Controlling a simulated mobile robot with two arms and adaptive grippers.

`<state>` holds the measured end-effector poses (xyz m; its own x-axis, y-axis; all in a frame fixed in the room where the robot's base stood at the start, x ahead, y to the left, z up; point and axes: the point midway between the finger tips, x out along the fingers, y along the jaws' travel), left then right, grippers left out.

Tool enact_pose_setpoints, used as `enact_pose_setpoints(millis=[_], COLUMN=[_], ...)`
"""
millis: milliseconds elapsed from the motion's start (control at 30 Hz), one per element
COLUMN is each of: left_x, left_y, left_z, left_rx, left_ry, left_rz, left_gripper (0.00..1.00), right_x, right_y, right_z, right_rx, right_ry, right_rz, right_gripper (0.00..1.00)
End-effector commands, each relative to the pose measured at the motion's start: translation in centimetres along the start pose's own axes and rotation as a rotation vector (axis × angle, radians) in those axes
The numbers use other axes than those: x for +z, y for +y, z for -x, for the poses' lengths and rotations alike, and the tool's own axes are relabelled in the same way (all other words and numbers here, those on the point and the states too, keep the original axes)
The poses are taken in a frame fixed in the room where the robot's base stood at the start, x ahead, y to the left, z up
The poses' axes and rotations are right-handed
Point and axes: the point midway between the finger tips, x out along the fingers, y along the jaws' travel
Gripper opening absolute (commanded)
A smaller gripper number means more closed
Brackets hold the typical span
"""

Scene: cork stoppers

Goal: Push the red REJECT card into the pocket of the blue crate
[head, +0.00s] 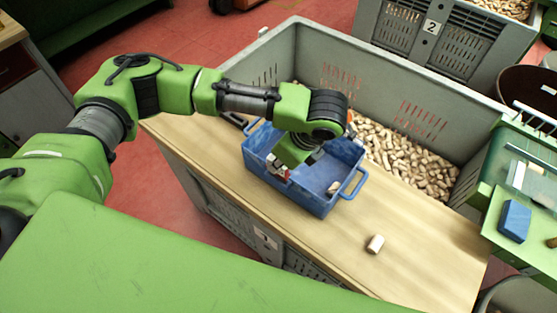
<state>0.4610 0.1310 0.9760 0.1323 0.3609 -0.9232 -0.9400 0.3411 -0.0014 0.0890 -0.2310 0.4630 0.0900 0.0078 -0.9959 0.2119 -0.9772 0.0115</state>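The blue crate (318,202) stands on the wooden board (215,155), with a loop handle at its right end. A cork (333,187) lies inside it. My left arm reaches in from the left, and my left gripper (289,161) points down over the left part of the crate. The wrist hides most of the fingers, so I cannot see whether they are open or shut. A small red and white patch (278,169) shows beside the gripper at the crate's near left wall. I cannot tell whether it is the REJECT card or its pocket. My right gripper is not in view.
A cork (375,244) lies on the board right of the crate. Behind stands a large grey bin (440,118) of corks with a high rim. A green station (525,185) with a blue block (514,221) is at the right. The board's front right is mostly clear.

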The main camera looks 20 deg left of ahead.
Motion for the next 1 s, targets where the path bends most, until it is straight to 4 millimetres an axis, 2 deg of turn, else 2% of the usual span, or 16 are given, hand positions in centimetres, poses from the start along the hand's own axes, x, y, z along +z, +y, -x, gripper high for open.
enact_pose_setpoints(millis=[1000], left_x=[-0.5], left_y=[0.0], left_z=[-1.1], left_rx=[0.0], left_ry=[0.0], left_rz=[-0.001], left_gripper=[0.0], right_x=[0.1], right_y=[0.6], right_z=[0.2], right_rx=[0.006], right_ry=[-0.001], right_rz=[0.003], right_gripper=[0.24])
